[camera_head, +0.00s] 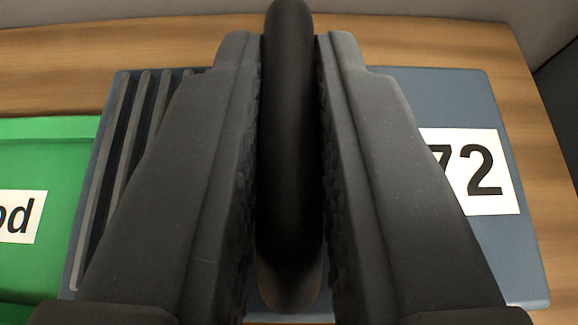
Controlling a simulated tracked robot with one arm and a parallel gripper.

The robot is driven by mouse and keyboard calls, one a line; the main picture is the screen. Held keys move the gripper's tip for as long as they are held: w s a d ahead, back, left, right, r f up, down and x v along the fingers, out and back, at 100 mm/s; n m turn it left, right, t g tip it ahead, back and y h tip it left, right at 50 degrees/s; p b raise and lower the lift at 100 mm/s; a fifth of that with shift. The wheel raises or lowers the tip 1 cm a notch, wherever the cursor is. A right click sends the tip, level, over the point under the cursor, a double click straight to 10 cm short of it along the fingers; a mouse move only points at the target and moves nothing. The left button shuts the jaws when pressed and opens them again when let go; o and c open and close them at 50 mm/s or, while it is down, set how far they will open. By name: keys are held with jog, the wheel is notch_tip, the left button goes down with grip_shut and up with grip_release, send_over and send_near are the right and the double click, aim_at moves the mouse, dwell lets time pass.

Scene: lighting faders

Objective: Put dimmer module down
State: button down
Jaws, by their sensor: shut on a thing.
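The dimmer module (460,100) is a blue-grey box with dark slots on its left side and a white label reading "72" on its right. A black rounded handle (290,150) stands over its middle. My gripper (291,60) is shut on the handle, one finger on each side. My fingers hide much of the box's top, and part of the label is covered. The box appears over a wooden surface (120,42); I cannot tell whether it touches it.
A green box or tray (50,160) with a white label ending in "od" is close on the left, at the module's left edge. Bare wood shows behind the module and in a strip on its right. A grey wall (440,10) is at the back, and a dark area lies at the far right.

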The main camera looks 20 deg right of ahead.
jog(key=shift+f+b, duration=0.4)
jog(key=shift+f, duration=1.2)
jog(key=c, duration=1.5)
grip_release()
jog(key=shift+o, duration=0.2)
jog(key=shift+s+a+r, duration=0.2)
jog(key=shift+s+r, duration=0.2)
jog(key=shift+s, duration=0.15)
jog(key=p+v, duration=0.2)
jog(key=v, duration=0.8)
jog(key=shift+s+a, duration=0.15)
jog(key=shift+s, duration=0.25)
jog(key=shift+f, duration=0.1)
